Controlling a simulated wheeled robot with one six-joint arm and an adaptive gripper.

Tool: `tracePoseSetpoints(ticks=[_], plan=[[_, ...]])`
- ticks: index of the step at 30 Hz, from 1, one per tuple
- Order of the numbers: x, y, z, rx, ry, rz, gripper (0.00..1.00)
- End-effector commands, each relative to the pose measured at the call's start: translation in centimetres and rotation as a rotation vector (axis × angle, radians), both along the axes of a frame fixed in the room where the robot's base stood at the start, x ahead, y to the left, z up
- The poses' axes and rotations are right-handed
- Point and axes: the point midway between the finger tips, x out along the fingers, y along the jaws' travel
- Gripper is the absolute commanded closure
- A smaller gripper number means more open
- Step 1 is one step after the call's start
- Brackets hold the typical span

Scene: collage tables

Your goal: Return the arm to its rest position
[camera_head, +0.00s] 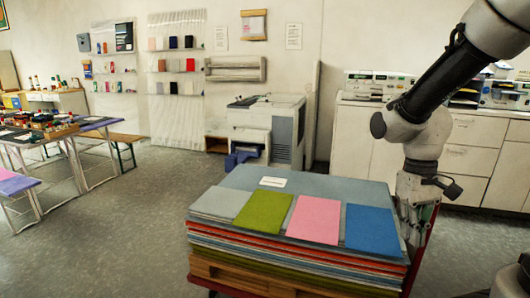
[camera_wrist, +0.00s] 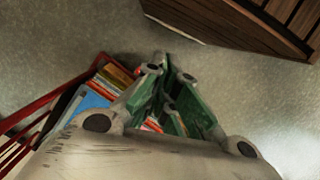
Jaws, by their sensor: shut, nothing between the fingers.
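My gripper (camera_head: 414,228) points down at the right edge of a stack of coloured sheets (camera_head: 300,245). In the wrist view my gripper (camera_wrist: 168,85) shows its green-padded fingers close together, shut with nothing held. My arm comes down from the upper right corner. I cannot tell whether the fingers touch the stack's side. The fingertips are partly hidden in the head view.
Green (camera_head: 263,212), pink (camera_head: 314,219) and blue (camera_head: 373,229) sheets lie on the stack, with a white label (camera_head: 273,182) behind. A cabinet counter (camera_head: 470,160) stands behind my arm. A printer (camera_head: 268,130) stands at the back.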

Motion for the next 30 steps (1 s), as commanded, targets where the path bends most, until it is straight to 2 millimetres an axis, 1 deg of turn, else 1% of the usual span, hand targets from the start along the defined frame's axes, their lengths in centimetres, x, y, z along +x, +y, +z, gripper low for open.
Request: tracePoseSetpoints(ticks=[1,3,7,9,12,15,19,30], plan=[[-1.1,-0.5,1.6,0.008,-0.054,-0.014,1.0],[-2.5,-1.1,3.4,0.016,-0.125,-0.031,1.0],[-4.6,-2.0,6.3,0.029,-0.277,-0.064,1.0],[-5.4,-2.4,7.8,0.034,-0.356,-0.081,1.0],[-6.1,-2.9,9.7,0.038,-0.456,-0.1,1.0],[-6.5,-3.2,11.1,0.04,-0.523,-0.114,1.0],[-6.8,-3.5,11.8,0.04,-0.56,-0.126,1.0],[-6.8,-3.6,11.8,0.037,-0.556,-0.131,1.0]])
